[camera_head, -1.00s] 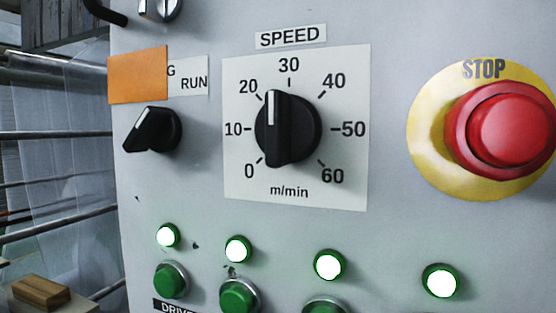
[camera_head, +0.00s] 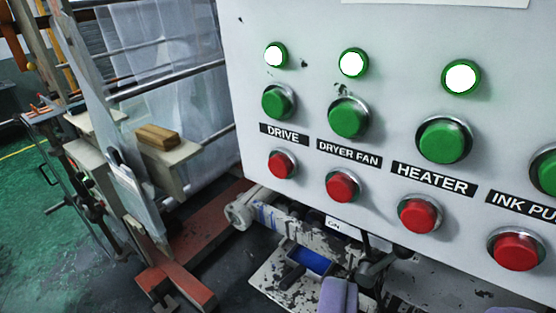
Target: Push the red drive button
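The red drive button (camera_head: 282,164) is a round red push button in a metal ring, at the left end of the lower row on the grey panel. The DRIVE label (camera_head: 284,133) is just above it. A green drive button (camera_head: 278,101) sits above the label, with a lit green-rimmed lamp (camera_head: 275,55) over it. My gripper does not show in the view, so its distance from the button cannot be told. Nothing covers the red drive button.
Red buttons for DRYER FAN (camera_head: 342,186) and HEATER (camera_head: 418,214) continue rightward, with another red button (camera_head: 515,250) beyond. A wooden block (camera_head: 157,137) lies on a ledge at left. Machine parts stand below the panel; green floor (camera_head: 40,220) shows at far left.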

